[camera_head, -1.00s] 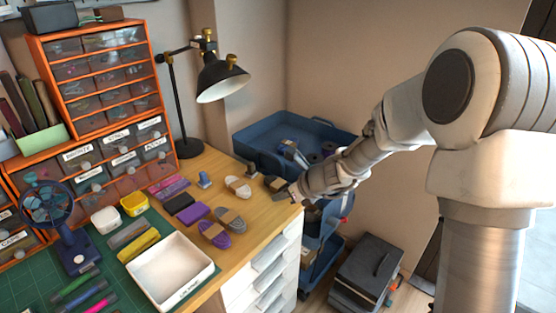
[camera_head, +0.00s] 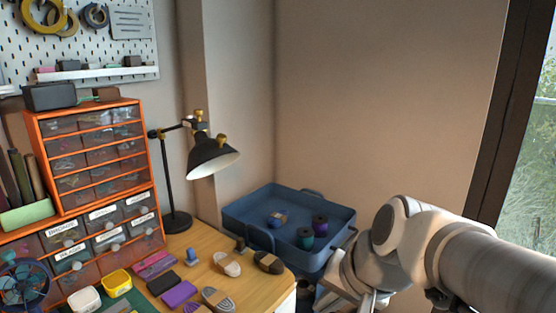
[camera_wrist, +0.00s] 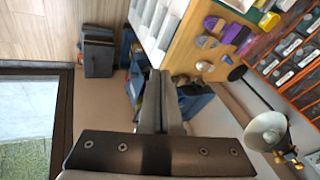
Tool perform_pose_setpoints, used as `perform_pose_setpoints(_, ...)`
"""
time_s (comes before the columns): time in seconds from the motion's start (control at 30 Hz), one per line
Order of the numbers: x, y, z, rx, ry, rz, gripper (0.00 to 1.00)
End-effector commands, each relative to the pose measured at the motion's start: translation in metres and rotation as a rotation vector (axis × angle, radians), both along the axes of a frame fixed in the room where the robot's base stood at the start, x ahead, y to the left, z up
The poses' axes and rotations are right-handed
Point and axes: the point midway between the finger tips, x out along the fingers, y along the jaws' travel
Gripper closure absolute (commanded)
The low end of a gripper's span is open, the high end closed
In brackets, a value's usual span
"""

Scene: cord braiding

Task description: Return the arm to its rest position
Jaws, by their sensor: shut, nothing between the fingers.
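My arm (camera_head: 425,245) is folded at the lower right of the head view, beside the blue trolley and clear of the desk top. My gripper (camera_wrist: 159,72) shows in the wrist view with its two dark fingers together and nothing between them. The desk (camera_head: 207,254) carries several cord bundles: a dark one (camera_head: 268,262) near the right edge, a pale one (camera_head: 226,263) and a purple-grey one (camera_head: 216,298). None of them touches the gripper.
A blue trolley (camera_head: 240,213) holds a few spools close to my arm. A black lamp (camera_head: 212,155) and orange drawer cabinet (camera_head: 152,150) stand at the left. Dark boxes (camera_wrist: 98,52) sit on the floor. The wall above the arm is clear.

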Motion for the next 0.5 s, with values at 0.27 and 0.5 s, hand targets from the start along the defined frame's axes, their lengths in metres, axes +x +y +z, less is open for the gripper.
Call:
perform_pose_setpoints(0.27, -0.06, -0.054, 0.01, -0.353, -0.095, 0.268, 1.0)
perform_pose_setpoints(0.5, -0.07, -0.067, 0.057, -0.433, -0.098, 0.322, 1.0)
